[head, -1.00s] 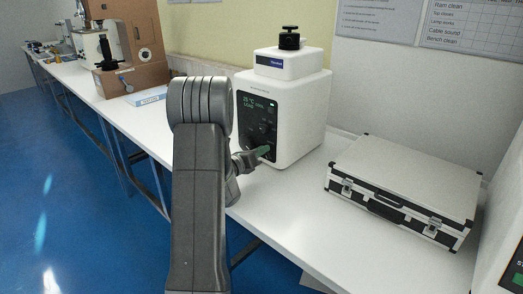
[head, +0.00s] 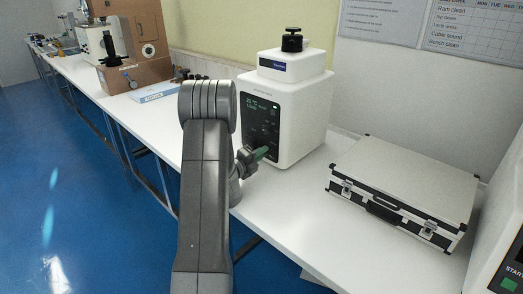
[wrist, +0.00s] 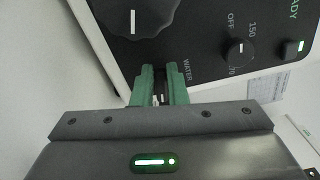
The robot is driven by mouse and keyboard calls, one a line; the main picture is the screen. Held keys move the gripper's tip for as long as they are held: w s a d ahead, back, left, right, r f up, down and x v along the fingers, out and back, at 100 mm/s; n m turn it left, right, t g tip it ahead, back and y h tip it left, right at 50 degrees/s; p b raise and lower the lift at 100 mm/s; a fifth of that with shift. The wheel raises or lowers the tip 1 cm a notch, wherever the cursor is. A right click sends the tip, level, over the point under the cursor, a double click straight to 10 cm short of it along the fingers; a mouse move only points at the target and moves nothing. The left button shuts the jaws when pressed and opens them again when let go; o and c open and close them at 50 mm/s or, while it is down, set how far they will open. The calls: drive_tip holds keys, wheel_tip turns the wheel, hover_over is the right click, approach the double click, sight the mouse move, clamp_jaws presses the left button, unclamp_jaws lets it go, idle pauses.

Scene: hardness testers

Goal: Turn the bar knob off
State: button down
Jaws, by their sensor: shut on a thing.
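The white tester (head: 288,110) stands on the bench, with a dark control panel (head: 262,122) facing left. My gripper (head: 262,153) is at the lower part of that panel. In the wrist view its two green fingers (wrist: 160,72) are closed around a small dark bar knob with a white mark (wrist: 160,99), beside the word WATER. The fingers hide most of this knob, so its setting cannot be read. A round knob (wrist: 240,51) marked OFF, 150 and 70 is to the right, apart from the fingers. A large dark knob (wrist: 134,16) is above them.
A silver case (head: 405,185) lies on the bench (head: 292,210) to the right, and part of another machine (head: 503,250) shows at the right edge.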

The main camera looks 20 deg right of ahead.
drive_tip(key=shift+f+n+p, duration=0.2)
drive_tip(key=shift+n+p, duration=0.2)
drive_tip(key=shift+n, duration=0.7)
drive_tip(key=c, duration=1.4)
unclamp_jaws()
drive_tip(key=shift+c, duration=0.2)
drive_tip(key=shift+a, duration=0.15)
drive_tip(key=v, duration=1.3)
drive_tip(key=shift+s+a+f+b, duration=0.1)
drive_tip(key=shift+s+a+b, duration=0.1)
drive_tip(key=shift+a+b, duration=0.15)
drive_tip(key=shift+d, duration=0.15)
